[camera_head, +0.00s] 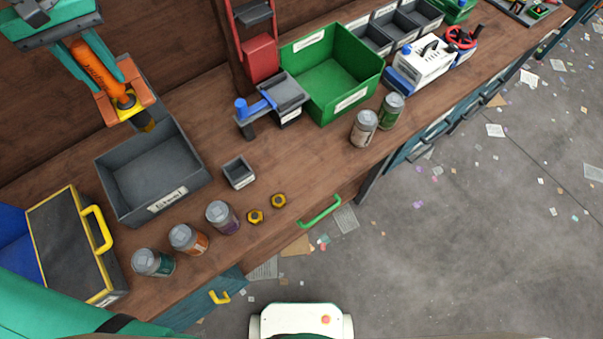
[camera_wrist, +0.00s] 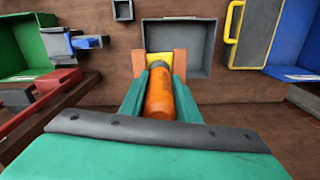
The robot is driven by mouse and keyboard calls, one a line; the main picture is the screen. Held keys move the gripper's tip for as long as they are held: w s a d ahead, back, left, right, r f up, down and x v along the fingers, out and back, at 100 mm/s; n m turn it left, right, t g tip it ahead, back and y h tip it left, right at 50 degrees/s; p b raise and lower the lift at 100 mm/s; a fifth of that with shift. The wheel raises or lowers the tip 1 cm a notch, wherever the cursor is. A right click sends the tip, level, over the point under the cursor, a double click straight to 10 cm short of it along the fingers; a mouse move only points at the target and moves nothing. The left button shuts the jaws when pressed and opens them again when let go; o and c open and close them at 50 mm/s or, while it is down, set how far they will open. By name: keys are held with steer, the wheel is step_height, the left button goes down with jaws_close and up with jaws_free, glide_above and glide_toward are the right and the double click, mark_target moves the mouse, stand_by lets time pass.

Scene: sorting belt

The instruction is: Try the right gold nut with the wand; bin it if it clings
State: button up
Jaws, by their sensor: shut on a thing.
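My gripper (camera_head: 128,101) is at the upper left in the head view, above the back of the grey bin labelled Steel (camera_head: 152,207). It is shut on the orange wand (camera_head: 93,66). In the wrist view the wand (camera_wrist: 160,98) lies between the fingers. A yellow and black part shows at the fingertips; I cannot tell whether it belongs to the wand. The right gold nut (camera_head: 279,200) lies on the bench, apart from the wand. The left gold nut (camera_head: 255,216) lies beside it.
Several cans, among them a purple-banded one (camera_head: 222,217), stand in front of the Steel bin. A small grey box (camera_head: 239,171) is right of it. A yellow-handled case (camera_head: 72,245) is at left. A green bin (camera_head: 331,75) stands further right.

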steer(key=shift+r, duration=1.1)
steer(key=shift+f, duration=0.25)
stand_by(0.4)
steer(key=shift+a+f, duration=0.1)
steer(key=shift+f, duration=1.2)
